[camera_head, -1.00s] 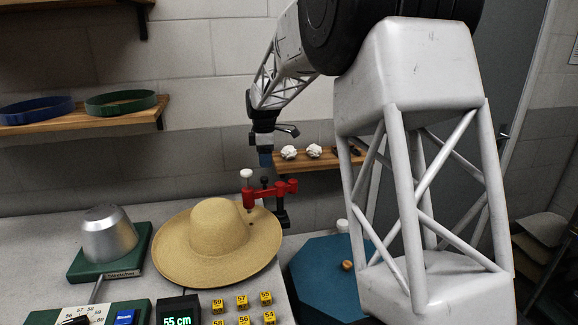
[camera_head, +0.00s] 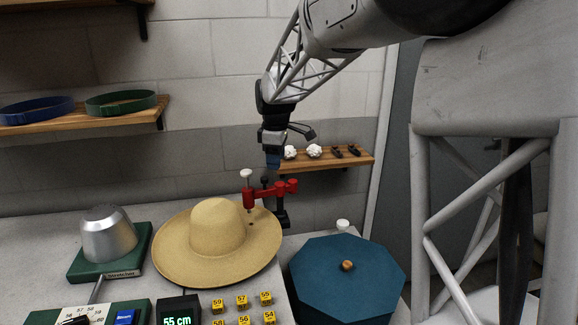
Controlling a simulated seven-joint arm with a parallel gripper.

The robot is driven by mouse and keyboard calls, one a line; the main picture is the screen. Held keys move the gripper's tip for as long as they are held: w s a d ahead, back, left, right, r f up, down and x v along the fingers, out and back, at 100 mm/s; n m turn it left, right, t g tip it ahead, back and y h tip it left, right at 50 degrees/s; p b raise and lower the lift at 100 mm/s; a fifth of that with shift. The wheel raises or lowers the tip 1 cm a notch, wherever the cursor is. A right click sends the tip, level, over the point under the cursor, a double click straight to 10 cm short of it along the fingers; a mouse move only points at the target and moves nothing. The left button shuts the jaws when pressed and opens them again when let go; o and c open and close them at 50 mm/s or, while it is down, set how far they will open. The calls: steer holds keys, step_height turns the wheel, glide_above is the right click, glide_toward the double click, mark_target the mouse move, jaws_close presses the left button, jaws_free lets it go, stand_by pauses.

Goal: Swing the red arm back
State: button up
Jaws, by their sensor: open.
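The red arm (camera_head: 264,192) reaches left from a dark post at the back edge of the table, over the right part of the tan hat's brim. It carries a white knob (camera_head: 246,174) on its left end and a dark knob in its middle. The tan hat (camera_head: 217,230) lies brim down on the table. My gripper (camera_head: 274,166) hangs just above the red arm, near its middle and right end. Its fingertips are small and partly dark, and I cannot tell whether they touch the arm. It is open and holds nothing visible.
A metal hat form (camera_head: 108,236) on a green stretcher base stands at left. Numbered yellow blocks (camera_head: 242,302) and a 55 cm display (camera_head: 178,313) are in front. A blue octagonal box (camera_head: 350,285) stands right. A wooden shelf (camera_head: 335,163) with small items is behind my gripper.

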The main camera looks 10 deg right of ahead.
steer(key=s+d+r+m, duration=0.1)
steer(key=s+r+m, duration=0.1)
steer(key=s, duration=0.9)
steer(key=shift+d+r+m, duration=0.2)
steer(key=shift+r+m, duration=0.05)
steer(key=shift+m, duration=0.45)
steer(key=shift+w+f+t, duration=0.1)
steer(key=shift+w+t, duration=0.05)
steer(key=shift+t, duration=0.15)
steer(key=c, duration=0.6)
steer(key=shift+w+a+f+n+y, duration=0.15)
steer(key=shift+w+f+n+y, duration=0.25)
steer(key=shift+f+n, duration=0.1)
jaws_close()
steer(key=w+f+n+t+y, duration=0.3)
steer(key=w+f+n, duration=0.4)
steer(key=w+f, duration=0.3)
steer(key=shift+w+d+n+t+y, duration=0.2)
steer(key=shift+d+n+t+y, duration=0.15)
steer(key=shift+y, duration=0.55)
